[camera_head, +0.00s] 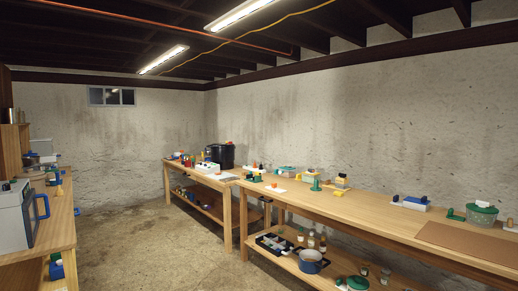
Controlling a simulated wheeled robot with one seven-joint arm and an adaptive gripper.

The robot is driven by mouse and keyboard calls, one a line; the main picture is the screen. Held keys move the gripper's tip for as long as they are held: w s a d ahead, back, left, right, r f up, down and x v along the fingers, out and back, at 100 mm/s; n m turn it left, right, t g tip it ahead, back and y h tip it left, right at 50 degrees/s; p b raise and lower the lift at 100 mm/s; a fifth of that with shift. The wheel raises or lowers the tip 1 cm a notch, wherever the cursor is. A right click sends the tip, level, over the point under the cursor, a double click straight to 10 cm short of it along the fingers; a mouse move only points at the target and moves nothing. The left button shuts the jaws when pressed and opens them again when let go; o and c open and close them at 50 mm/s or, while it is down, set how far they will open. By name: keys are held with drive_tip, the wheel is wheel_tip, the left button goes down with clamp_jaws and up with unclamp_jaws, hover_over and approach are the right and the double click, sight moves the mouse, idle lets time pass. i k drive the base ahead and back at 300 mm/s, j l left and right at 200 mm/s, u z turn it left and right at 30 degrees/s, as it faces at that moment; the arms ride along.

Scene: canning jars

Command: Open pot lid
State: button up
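Several pot-like vessels show, and I cannot tell which one the task means. A large black pot (221,155) stands at the back of the far table; a small orange-red spot shows near its top. A blue pot (312,262) with a side handle sits on the lower shelf of the right bench; its top looks light, and I cannot tell if a lid is on it. A metallic pot (31,159) is on the left counter. My gripper is not in view.
The right bench (375,207) holds small items, a brown mat (465,240) and a low shelf with bottles (311,240) and a dark tray (271,243). A light appliance with a blue handle (18,217) stands at left. The concrete floor (150,245) between is clear.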

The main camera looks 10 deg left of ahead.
sight(215, 146)
drive_tip(key=i+j+u, duration=0.25)
drive_tip(key=i, duration=0.15)
drive_tip(key=i+j+u, duration=0.15)
drive_tip(key=i+u, duration=0.15)
drive_tip(key=i, duration=0.15)
drive_tip(key=i+u, duration=0.35)
drive_tip(key=i, duration=1.65)
drive_tip(key=i+j, duration=0.1)
drive_tip(key=i, duration=3.95)
drive_tip(key=i+z, duration=0.2)
drive_tip(key=i, duration=0.25)
drive_tip(key=i+j+z, duration=0.2)
drive_tip(key=i, duration=0.2)
drive_tip(key=i+j+z, duration=0.2)
drive_tip(key=i, duration=0.2)
drive_tip(key=i+j+z, duration=0.2)
drive_tip(key=i, duration=0.2)
